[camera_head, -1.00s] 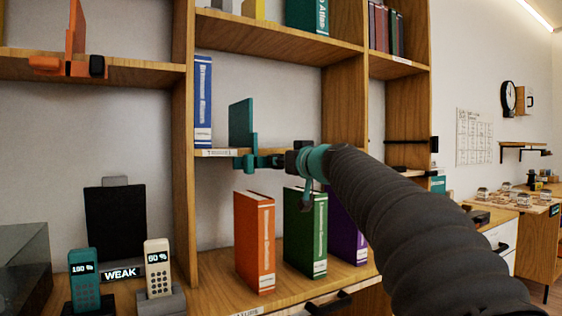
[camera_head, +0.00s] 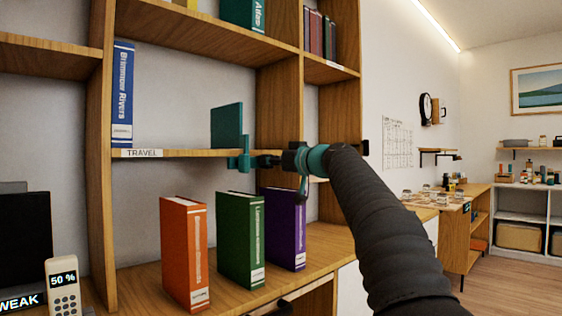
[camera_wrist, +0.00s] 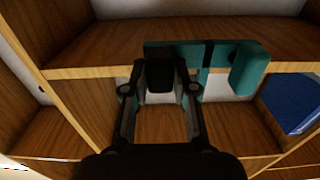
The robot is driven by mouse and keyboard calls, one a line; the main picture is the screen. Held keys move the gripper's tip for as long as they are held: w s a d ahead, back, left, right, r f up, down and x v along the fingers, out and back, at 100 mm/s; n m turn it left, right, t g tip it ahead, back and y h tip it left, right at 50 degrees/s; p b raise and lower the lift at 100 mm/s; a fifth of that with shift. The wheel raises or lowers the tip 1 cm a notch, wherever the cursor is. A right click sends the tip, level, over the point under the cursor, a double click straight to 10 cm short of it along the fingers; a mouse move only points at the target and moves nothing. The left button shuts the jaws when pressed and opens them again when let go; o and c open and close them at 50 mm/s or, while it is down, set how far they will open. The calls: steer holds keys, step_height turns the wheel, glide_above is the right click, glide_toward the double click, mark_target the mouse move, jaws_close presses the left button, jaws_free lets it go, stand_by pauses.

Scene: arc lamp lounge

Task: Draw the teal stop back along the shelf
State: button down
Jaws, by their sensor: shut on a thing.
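The teal stop (camera_head: 227,126) stands upright on the shelf (camera_head: 180,154) labelled TRAVEL, towards that shelf's right end. Its upright plate rises above the board and its clamp part sits at the front edge. My gripper (camera_head: 265,160) is at the right of the clamp part, shut on the stop. In the wrist view the stop (camera_wrist: 248,68) lies across the shelf edge beyond my gripper's fingers; the exact contact is partly hidden. A blue book (camera_head: 123,95) stands at the shelf's left end, with a clear gap between it and the stop.
A wooden upright (camera_head: 279,105) bounds the shelf on the right. Below stand an orange book (camera_head: 185,250), a green book (camera_head: 240,240) and a purple book (camera_head: 285,230). A handset (camera_head: 63,287) reads 50 %. The shelf between blue book and stop is bare.

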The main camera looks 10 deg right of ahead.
steer(key=shift+w+d, duration=0.2)
steer(key=c, duration=0.9)
jaws_free()
steer(key=v, duration=1.2)
